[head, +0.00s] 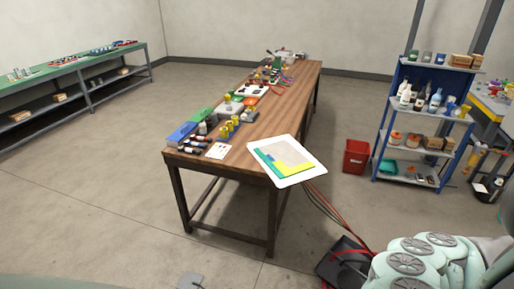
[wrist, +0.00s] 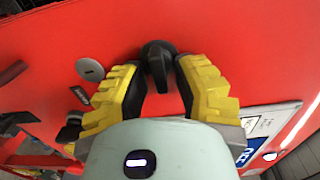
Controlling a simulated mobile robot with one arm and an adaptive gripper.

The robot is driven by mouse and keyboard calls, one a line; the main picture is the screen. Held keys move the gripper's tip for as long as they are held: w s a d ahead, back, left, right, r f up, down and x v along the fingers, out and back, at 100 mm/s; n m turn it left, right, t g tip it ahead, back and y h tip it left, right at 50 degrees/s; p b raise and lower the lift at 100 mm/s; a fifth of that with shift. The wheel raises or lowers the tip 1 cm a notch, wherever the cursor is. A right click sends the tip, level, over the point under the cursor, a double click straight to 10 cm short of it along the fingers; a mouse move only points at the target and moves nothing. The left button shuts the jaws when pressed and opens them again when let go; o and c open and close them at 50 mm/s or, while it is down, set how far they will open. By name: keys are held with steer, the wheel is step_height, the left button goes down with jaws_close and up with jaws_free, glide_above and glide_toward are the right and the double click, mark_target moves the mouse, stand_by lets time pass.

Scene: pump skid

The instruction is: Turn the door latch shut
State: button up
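The door latch (wrist: 159,62) is a black knob with a short handle pointing down, set on a red door panel (wrist: 225,28) in the wrist view. My gripper (wrist: 159,70) has yellow fingers with dark inner pads, one on each side of the latch. The fingers are apart, and red panel shows in gaps between the pads and the lower handle. Whether a fingertip touches the wider knob cannot be told. The head view shows neither latch nor gripper.
A round grey disc (wrist: 90,69) and a small dark label are left of the latch. A white and blue placard (wrist: 268,125) is at the lower right.

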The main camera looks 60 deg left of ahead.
steer(key=shift+o, duration=0.9)
steer(key=shift+a, duration=0.1)
steer(key=shift+s+a, duration=0.15)
steer(key=shift+a, duration=0.1)
steer(key=v, duration=1.1)
steer(key=shift+s, duration=0.2)
